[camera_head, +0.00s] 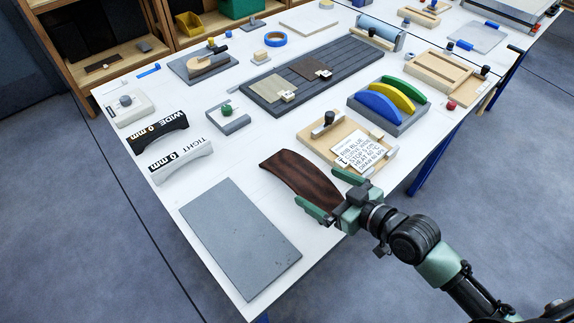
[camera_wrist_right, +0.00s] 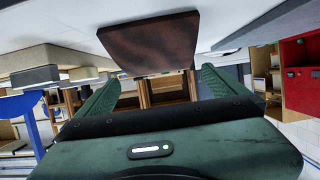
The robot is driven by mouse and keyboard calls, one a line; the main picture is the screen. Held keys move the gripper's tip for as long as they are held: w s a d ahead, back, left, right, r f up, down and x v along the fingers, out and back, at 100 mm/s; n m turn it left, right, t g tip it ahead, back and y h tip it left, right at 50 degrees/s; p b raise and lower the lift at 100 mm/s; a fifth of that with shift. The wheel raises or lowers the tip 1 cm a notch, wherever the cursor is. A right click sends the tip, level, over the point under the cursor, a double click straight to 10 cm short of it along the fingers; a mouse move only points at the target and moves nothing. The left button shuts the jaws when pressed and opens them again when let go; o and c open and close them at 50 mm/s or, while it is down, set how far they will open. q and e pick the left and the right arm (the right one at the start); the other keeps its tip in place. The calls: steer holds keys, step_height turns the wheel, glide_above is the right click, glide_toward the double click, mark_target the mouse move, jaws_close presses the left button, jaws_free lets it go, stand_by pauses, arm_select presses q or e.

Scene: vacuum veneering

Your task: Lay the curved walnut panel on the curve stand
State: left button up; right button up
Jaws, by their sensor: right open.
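The curved walnut panel (camera_head: 298,176) is a dark brown bowed sheet at the front right of the white table. It also shows in the right wrist view (camera_wrist_right: 150,42), just ahead of the fingers. My right gripper (camera_head: 331,192) is open, with one green finger toward each side of the panel's near end. I cannot tell whether a finger touches it. Two arched pieces, a black one marked WIDE (camera_head: 158,133) and a white one marked TIGHT (camera_head: 182,162), stand at the left. I cannot tell for sure which piece is the curve stand. My left gripper is not in view.
A grey slab (camera_head: 240,236) lies at the front. Blue, yellow and green arches (camera_head: 378,107) stand in a grey block behind my gripper. A wooden board with a printed card (camera_head: 358,150) is beside the panel. White tabletop is clear left of the panel.

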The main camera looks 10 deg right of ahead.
mark_target(302, 176)
steer(key=shift+w+a, duration=0.2)
steer(key=shift+w, duration=0.1)
steer(key=shift+w+a+f, duration=0.1)
steer(key=shift+w+a, duration=0.1)
steer(key=shift+w, duration=0.1)
steer(key=shift+p+x, duration=0.7)
steer(key=shift+x, duration=0.45)
steer(key=x, duration=0.3)
steer(key=shift+w+a+p, duration=0.2)
steer(key=shift+w+p, duration=0.15)
steer(key=shift+p, duration=0.05)
steer(key=shift+w+a+f, duration=0.1)
steer(key=shift+w, duration=0.05)
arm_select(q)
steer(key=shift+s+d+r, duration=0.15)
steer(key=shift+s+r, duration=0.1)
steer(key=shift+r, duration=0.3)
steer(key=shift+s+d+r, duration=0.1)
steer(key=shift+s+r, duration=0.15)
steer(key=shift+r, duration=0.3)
arm_select(e)
steer(key=c, duration=1.3)
